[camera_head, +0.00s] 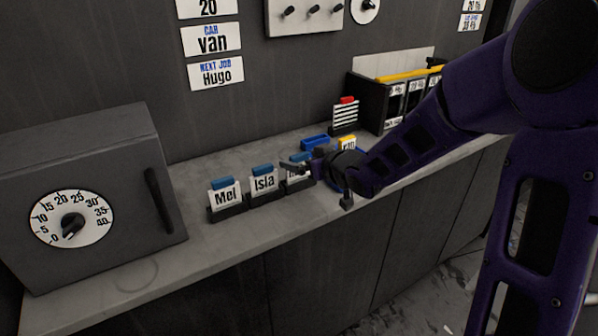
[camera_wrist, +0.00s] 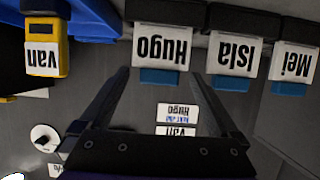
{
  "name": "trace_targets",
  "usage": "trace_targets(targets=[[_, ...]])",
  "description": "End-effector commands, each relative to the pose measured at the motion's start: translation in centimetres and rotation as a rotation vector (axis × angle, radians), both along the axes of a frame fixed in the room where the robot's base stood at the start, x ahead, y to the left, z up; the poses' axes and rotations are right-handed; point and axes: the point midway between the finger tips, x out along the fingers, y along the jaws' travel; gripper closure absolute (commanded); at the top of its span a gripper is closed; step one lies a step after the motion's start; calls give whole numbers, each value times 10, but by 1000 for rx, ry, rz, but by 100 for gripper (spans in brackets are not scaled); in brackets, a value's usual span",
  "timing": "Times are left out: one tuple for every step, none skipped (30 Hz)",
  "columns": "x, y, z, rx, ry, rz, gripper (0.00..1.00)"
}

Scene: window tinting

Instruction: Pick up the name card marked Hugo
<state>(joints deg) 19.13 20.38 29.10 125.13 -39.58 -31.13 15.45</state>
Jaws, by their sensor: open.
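The name card marked Hugo (camera_wrist: 162,47) stands in its dark holder in the wrist view, upside down in that picture, with a blue clip on its edge. In the head view my gripper mostly hides this card; part of its white face and blue top (camera_head: 300,157) show. My gripper (camera_wrist: 163,75) is open, its two dark fingers pointing at the Hugo card and spread to either side of it. I cannot tell whether the fingers touch it. In the head view my gripper (camera_head: 287,168) is just above the counter at the Hugo card.
Cards marked Isla (camera_head: 264,181) and Mei (camera_head: 226,195) stand left of it in dark holders. A yellow van tag (camera_wrist: 42,52), a blue tray (camera_head: 315,142) and a black file box (camera_head: 384,102) are to the right. A grey oven-like box (camera_head: 105,150) stands at the left.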

Motion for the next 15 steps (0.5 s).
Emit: trace_targets(targets=[[0,0,0,0,0,0,3],[0,0,0,0,0,0,3],[0,0,0,0,0,0,10],[0,0,0,0,0,0,15],[0,0,0,0,0,0,20],[0,0,0,0,0,0,28],[0,0,0,0,0,0,33],[0,-1,0,1,1,0,38],[0,-1,0,1,1,0,46],[0,-1,0,1,1,0,51],[0,-1,0,1,1,0,56],[0,-1,0,1,1,0,64],[0,-1,0,1,1,0,67],[0,-1,0,0,0,-1,67],[0,-1,0,1,1,0,67]])
